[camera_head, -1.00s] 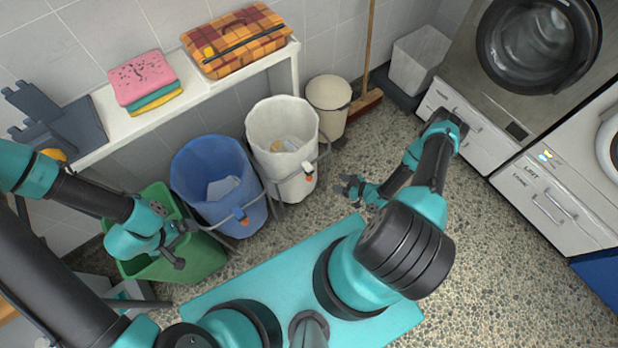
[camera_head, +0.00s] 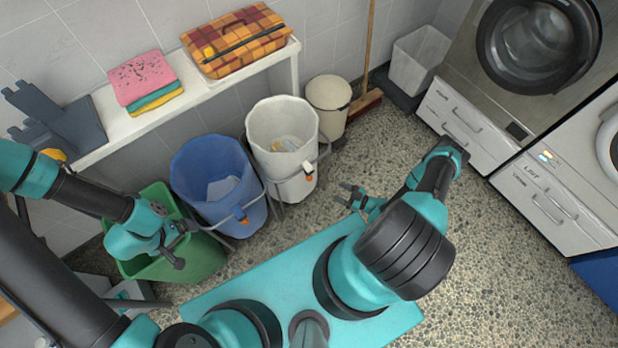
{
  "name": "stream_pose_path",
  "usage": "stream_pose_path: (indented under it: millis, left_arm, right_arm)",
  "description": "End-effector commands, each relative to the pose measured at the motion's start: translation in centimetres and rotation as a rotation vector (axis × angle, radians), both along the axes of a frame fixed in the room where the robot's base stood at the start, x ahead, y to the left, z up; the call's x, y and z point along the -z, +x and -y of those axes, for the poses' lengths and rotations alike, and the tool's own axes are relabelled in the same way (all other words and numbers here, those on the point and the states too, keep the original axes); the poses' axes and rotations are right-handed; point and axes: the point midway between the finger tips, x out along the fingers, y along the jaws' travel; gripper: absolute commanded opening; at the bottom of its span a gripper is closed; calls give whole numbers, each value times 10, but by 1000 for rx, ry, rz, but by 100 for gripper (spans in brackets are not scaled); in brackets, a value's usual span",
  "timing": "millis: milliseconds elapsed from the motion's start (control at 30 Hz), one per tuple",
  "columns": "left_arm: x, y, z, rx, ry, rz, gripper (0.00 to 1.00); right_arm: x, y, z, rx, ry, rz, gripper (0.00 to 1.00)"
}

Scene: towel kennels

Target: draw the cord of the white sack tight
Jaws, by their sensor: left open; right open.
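The white sack (camera_head: 286,177) stands open in a grey frame, with some light cloth (camera_head: 287,144) inside. Its cord end shows as a small white and orange toggle (camera_head: 308,171) on the front right of the sack. My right gripper (camera_head: 345,194) is open and empty, to the right of and below the sack, apart from the toggle. My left gripper (camera_head: 186,246) is open and empty over the green bin's right side, well left of the white sack.
A blue sack (camera_head: 200,200) stands left of the white one, then a green bin (camera_head: 196,266). A cream bucket (camera_head: 328,105) and a broom (camera_head: 366,100) are behind. A shelf (camera_head: 213,88) holds folded cloths (camera_head: 143,79) and a basket (camera_head: 237,42). The speckled floor to the right is clear.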

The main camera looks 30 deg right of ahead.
Motion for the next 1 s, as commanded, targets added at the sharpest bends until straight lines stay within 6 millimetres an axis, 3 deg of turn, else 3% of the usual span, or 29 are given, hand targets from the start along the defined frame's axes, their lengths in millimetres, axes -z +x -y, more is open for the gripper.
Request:
stream_pose_path:
  millis: [1000]
  left_arm:
    - [0,0,0,0,0,0,100]
  right_arm:
    - [0,115,-81,-3,-1,-1,59]
